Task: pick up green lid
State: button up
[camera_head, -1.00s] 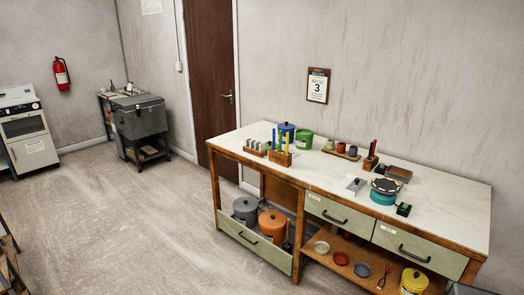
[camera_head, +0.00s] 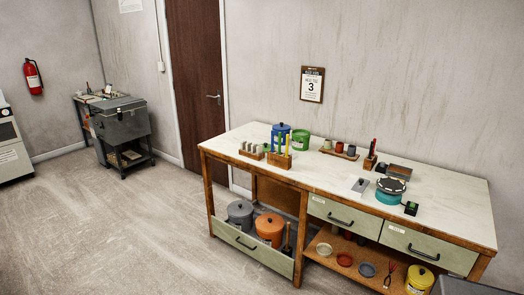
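A green pot (camera_head: 301,140) stands at the back of the workbench top, beside a blue lidded pot (camera_head: 281,135). Its top is also green, but at this size I cannot tell a separate lid from the pot body. My gripper is not in view.
The workbench (camera_head: 330,182) carries a wooden block with upright sticks (camera_head: 280,160), a small rack (camera_head: 251,152), a tray of small jars (camera_head: 339,153) and a teal round device (camera_head: 389,193). Grey (camera_head: 240,213) and orange (camera_head: 269,227) pots sit below. The floor (camera_head: 120,235) at left is clear.

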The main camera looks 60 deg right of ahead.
aim_at(266, 146)
jog(key=z, duration=0.1)
jog(key=i, duration=1.6)
jog(key=z, duration=0.45)
jog(key=i, duration=0.8)
jog(key=z, duration=0.75)
jog(key=i, duration=0.55)
jog(key=z, duration=0.9)
jog(key=i, duration=0.8)
jog(key=z, duration=0.4)
